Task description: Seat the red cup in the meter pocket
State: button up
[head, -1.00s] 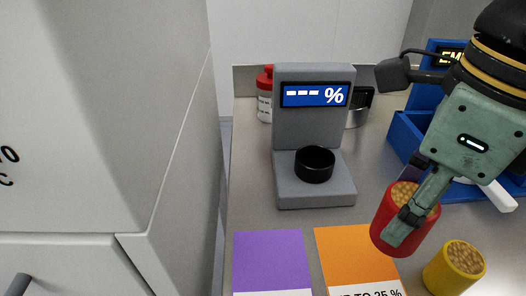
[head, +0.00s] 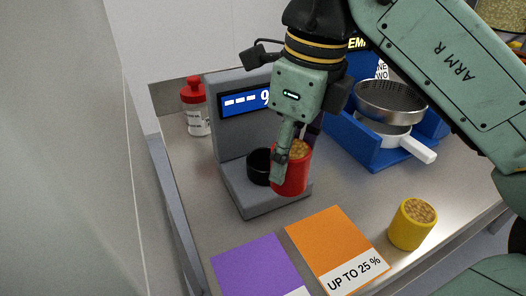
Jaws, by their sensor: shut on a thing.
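The red cup (head: 291,175), filled with tan grains, is held by my gripper (head: 284,165), which is shut on it. The grey meter (head: 232,140) stands behind it, with a blue display showing dashes and a percent sign. Its pocket is a round black ring (head: 259,165) on the meter's base. The red cup is just right of the ring and partly hides it. The cup looks upright or nearly so. I cannot tell how high it is above the base, or whether it touches the ring.
A yellow cup (head: 412,224) of grains stands at the right. A purple card (head: 258,268) and an orange card (head: 335,245) lie in front. A red-capped bottle (head: 196,108) stands behind left. A blue stand (head: 376,150) holds a sieve (head: 390,102) at the back right.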

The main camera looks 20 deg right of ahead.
jog(key=w, duration=0.5)
jog(key=w+a+p, duration=0.1)
jog(key=w, duration=0.2)
jog(key=shift+a+f, duration=0.1)
jog(key=shift+f, duration=0.2)
jog(key=shift+w+f+b, duration=0.15)
jog(key=shift+f+b, duration=1.3)
jog(key=shift+f, duration=0.35)
jog(key=shift+f, duration=0.2)
jog(key=o, duration=1.2)
jog(key=shift+r, duration=0.2)
notch_tip(320, 180, up, 12)
jog(key=s+d+p, duration=0.1)
jog(key=p, duration=0.8)
jog(key=shift+s, duration=0.1)
